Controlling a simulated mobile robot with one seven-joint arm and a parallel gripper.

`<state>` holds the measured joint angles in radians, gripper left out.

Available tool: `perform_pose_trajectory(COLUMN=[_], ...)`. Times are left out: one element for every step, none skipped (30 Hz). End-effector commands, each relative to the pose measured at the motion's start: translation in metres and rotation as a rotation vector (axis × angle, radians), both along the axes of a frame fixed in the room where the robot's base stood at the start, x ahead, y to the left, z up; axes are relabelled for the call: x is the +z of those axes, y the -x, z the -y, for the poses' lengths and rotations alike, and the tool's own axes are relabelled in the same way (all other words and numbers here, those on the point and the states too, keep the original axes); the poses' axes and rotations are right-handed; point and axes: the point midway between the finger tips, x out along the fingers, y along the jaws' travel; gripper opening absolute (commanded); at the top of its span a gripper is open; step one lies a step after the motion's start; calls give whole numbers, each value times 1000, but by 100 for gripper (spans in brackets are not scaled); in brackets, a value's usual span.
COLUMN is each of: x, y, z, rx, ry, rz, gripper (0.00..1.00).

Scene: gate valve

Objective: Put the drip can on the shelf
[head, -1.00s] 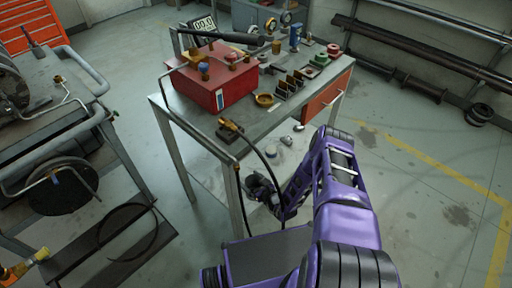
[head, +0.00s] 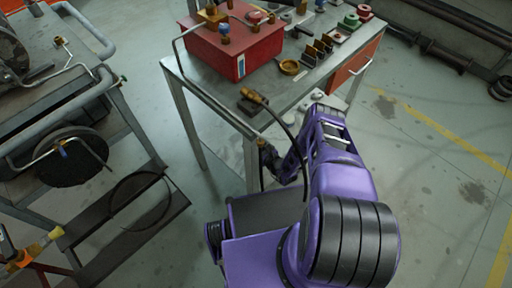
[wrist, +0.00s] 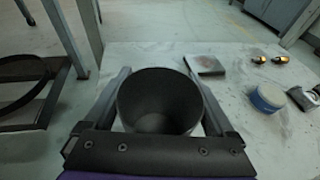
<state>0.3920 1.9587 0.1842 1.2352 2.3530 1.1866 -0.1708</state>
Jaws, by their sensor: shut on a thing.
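The drip can (wrist: 160,103) is a dark, open-topped round can in the middle of the wrist view. My gripper (wrist: 157,72) is shut on it, with one finger along each side. The can looks empty and roughly upright. The shelf (wrist: 255,142) is the pale, stained lower board under the workbench, spreading below and to the right of the can. I cannot tell whether the can's bottom touches it. In the head view my gripper is largely hidden beside the bench leg, and the can cannot be made out.
The workbench (head: 215,95) carries a red box (head: 235,48). A hose (head: 284,125) hangs over its edge. A dark cart (head: 75,105) stands left.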

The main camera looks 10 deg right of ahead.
Motion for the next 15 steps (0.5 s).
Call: perform_pose_trajectory(x=[-8, -13, -21, -26, -30, -35, -37, -39, -40, -40, -40, -40, -39, -39, -39], y=[0, 1, 1, 1, 1, 1, 0, 0, 0, 0, 0, 0, 0, 0, 0], z=[0, 0, 0, -1, 0, 0, 0, 0, 0, 0, 0, 0, 0, 1, 0], rx=[1, 1, 1, 2, 2, 0, 0, -1, -1, -1, -1, -1, -1, -1, -1], ry=[2, 1, 1, 2, 2, 1, 1, 1, 1, 1, 1, 0, 0, 0, 0], rz=[1, -1, -1, 0, 0, -1, 0, 0, 1, 1, 1, 1, 1, 1, 1], gripper=[20, 20, 20, 20, 20, 20, 20, 20, 20, 20, 20, 20, 20, 20, 20])
